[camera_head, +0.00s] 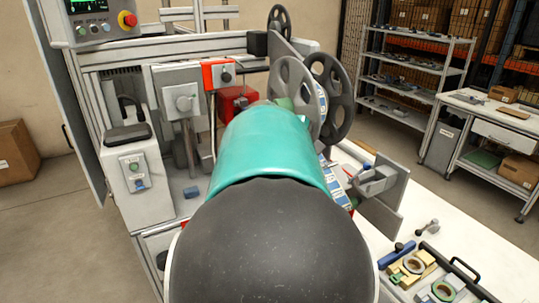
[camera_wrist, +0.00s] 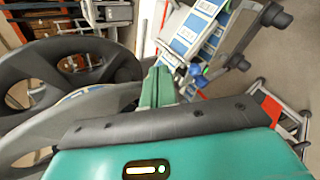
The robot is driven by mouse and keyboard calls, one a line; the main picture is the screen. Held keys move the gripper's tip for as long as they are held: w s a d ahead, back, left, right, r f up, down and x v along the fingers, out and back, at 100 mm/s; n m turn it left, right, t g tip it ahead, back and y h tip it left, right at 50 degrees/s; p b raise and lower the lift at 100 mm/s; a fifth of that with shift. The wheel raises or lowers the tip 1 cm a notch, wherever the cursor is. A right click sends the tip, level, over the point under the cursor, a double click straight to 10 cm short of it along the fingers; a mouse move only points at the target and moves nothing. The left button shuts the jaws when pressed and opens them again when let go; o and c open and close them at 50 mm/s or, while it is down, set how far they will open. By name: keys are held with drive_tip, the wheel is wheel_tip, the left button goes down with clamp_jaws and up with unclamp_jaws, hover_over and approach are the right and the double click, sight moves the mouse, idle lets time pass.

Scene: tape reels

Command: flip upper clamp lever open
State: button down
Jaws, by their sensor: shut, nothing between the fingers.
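My gripper (camera_wrist: 157,88) shows in the wrist view as two green fingers pressed together, with nothing between them. A blue-and-white labelled strip (camera_wrist: 190,35) lies just beyond and to the right of the fingertips. Two grey arms with dark ends, an upper one (camera_wrist: 270,15) and a lower one (camera_wrist: 238,62), stand to the right, apart from the fingers; I cannot tell for sure which is the upper clamp lever. A blue knob (camera_wrist: 196,70) is close to the fingers' right.
A grey reel (camera_head: 285,82) and a dark reel (camera_head: 338,95) stand beyond my arm; dark spokes (camera_wrist: 60,70) crowd the wrist view's left. The machine (camera_head: 140,170) stands left. The white bench (camera_head: 490,260) holds loose parts at right. A red frame (camera_wrist: 280,112) is at the wrist view's right.

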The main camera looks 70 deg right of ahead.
drive_tip(key=w+d+f+m+g+h, duration=0.2)
drive_tip(key=w+d+f+m+g, duration=0.15)
drive_tip(key=w+f+g, duration=0.45)
drive_tip(key=w+a+t, duration=0.1)
drive_tip(key=w+a, duration=0.6)
drive_tip(key=shift+r+n+t, duration=0.25)
drive_tip(key=shift+n+t, duration=0.1)
drive_tip(key=shift+t, duration=0.05)
drive_tip(key=shift+a, duration=0.2)
drive_tip(key=shift+s, duration=0.1)
idle(0.4)
